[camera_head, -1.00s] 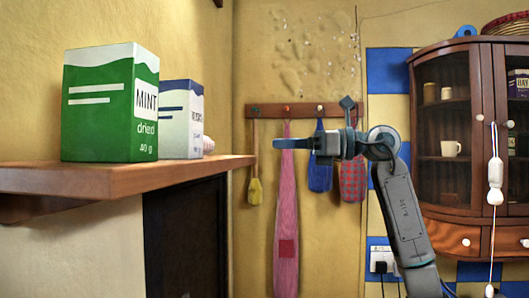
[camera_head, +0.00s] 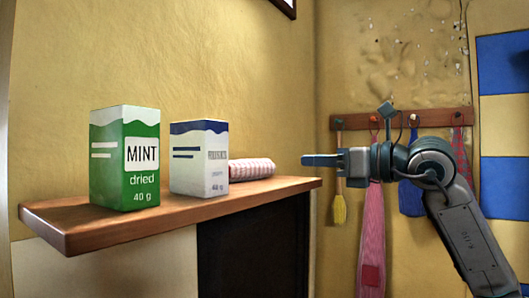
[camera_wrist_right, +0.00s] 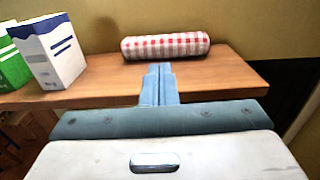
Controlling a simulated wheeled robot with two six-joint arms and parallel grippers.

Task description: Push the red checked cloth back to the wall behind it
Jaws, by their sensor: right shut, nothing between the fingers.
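The red checked cloth (camera_head: 252,169) is a rolled, red-and-white bundle lying on the wooden shelf (camera_head: 75,235), behind the white box; its left part is hidden there in the head view. In the wrist view the cloth (camera_wrist_right: 165,46) lies crosswise near the back of the shelf, close to the wall. My right gripper (camera_head: 304,160) is shut and empty, right of the cloth in the head view. In the wrist view its fingertips (camera_wrist_right: 160,67) point at the cloth's middle, with a short strip of shelf between. My left gripper is not in view.
A green mint box (camera_head: 125,158) and a white box with a blue top (camera_head: 199,157) stand on the shelf left of the cloth. The shelf's right end is bare.

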